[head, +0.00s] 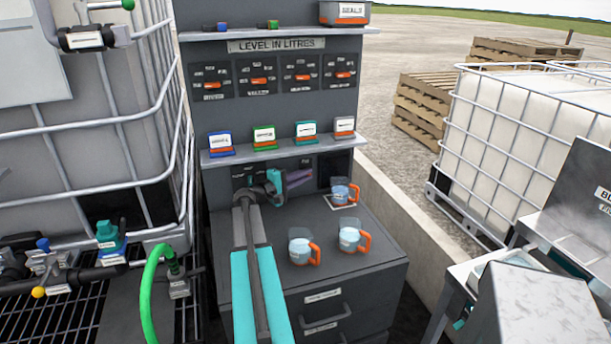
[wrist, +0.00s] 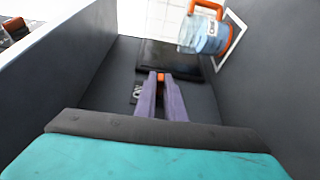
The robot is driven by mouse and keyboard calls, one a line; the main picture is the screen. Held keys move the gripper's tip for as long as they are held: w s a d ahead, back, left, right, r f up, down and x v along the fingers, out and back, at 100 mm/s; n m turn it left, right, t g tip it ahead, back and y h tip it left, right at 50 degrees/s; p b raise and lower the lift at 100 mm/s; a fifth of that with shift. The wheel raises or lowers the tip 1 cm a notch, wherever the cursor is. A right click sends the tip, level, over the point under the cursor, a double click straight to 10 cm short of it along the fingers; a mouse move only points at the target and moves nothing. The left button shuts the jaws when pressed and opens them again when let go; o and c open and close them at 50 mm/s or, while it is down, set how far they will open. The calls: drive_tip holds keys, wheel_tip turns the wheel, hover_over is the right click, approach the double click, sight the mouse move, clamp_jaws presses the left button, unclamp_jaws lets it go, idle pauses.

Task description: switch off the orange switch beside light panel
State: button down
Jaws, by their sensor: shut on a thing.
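My gripper (head: 304,176) has purple fingers and reaches into the recess at the back of the grey cabinet. In the wrist view its fingertips (wrist: 160,80) are closed on the small orange switch (wrist: 160,76). Only the tip of the switch shows between the fingers, so its position cannot be read. Right beside it is a dark, unlit black panel (wrist: 172,52), which looks like the light panel; it also shows in the head view (head: 325,172), right of the fingers. The switch is hidden in the head view.
A jug with an orange handle (head: 342,192) stands on a white-outlined square close to the gripper. Two more jugs (head: 299,248) (head: 350,238) stand nearer on the cabinet top. A shelf with several small labelled boxes (head: 264,138) overhangs the recess. A caged tank (head: 90,120) stands left.

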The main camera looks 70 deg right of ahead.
drive_tip(key=shift+f+m+b, duration=0.35)
drive_tip(key=shift+m+b, duration=0.05)
drive_tip(key=shift+b, duration=1.1)
drive_tip(key=m+b, duration=0.1)
drive_tip(key=b, duration=0.4)
drive_tip(key=f+m+g+h+b, duration=0.1)
drive_tip(key=m+b, duration=0.1)
drive_tip(key=b, duration=0.4)
drive_tip(key=shift+w+d, duration=0.1)
drive_tip(key=shift+r, duration=0.15)
drive_tip(key=c, duration=1.8)
unclamp_jaws()
drive_tip(key=shift+c, duration=0.2)
drive_tip(key=b+v, duration=0.1)
drive_tip(key=v, duration=1.2)
drive_tip(key=shift+w+a, duration=0.15)
drive_tip(key=shift+a, duration=0.2)
